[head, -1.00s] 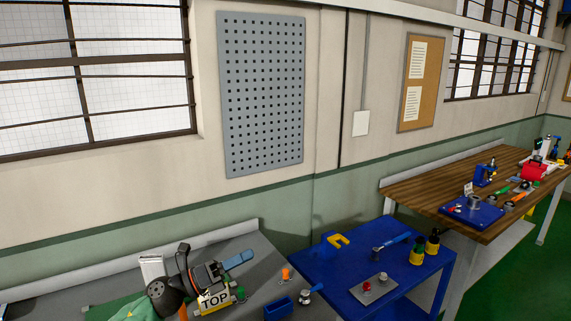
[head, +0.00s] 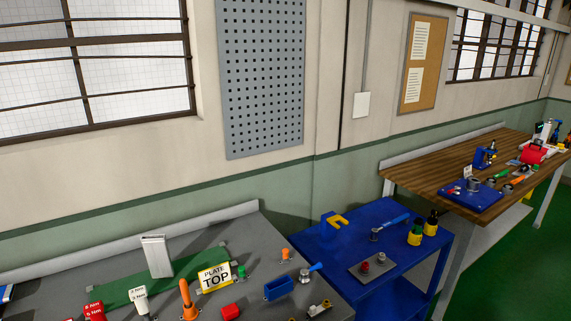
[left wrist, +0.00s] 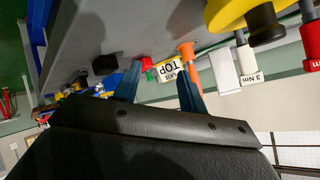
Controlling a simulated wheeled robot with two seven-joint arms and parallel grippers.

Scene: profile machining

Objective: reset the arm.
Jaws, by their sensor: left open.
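My left gripper (left wrist: 161,72) shows in the left wrist view with its two blue fingers spread apart. The left arm and gripper are out of the head view. My right gripper is in neither view.
A blue table (head: 345,265) and a wooden bench (head: 440,175) stand to the right.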

